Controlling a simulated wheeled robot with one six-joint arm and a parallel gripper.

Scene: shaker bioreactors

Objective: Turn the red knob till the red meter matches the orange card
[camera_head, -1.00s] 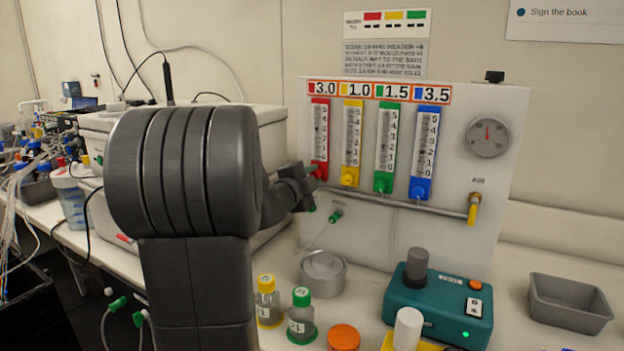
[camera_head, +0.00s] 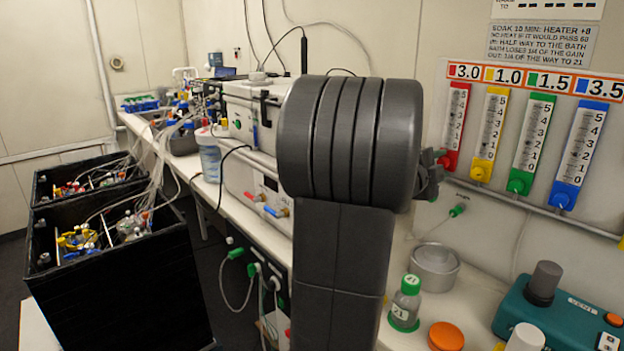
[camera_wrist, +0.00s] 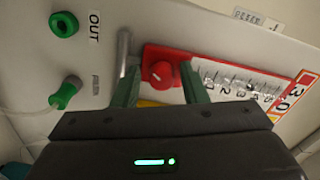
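The red meter (camera_head: 455,118) is the leftmost of a row of upright flow meters on a white panel. Its red knob (camera_wrist: 160,73) shows at its base in the wrist view. The orange-edged card (camera_head: 468,71) above it reads 3.0 over the red meter. The float in the tube is too small to read surely. My gripper (camera_wrist: 161,65) is open, with one green finger on each side of the red knob and gaps showing between. In the head view my arm partly hides the gripper beside the red meter.
Yellow (camera_head: 489,132), green (camera_head: 531,142) and blue (camera_head: 580,152) meters stand to the right. A pipe (camera_head: 540,209) runs below them. A green OUT port (camera_wrist: 64,24) and a green tube fitting (camera_wrist: 65,93) are near my gripper. A green-capped bottle (camera_head: 405,303) stands on the bench.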

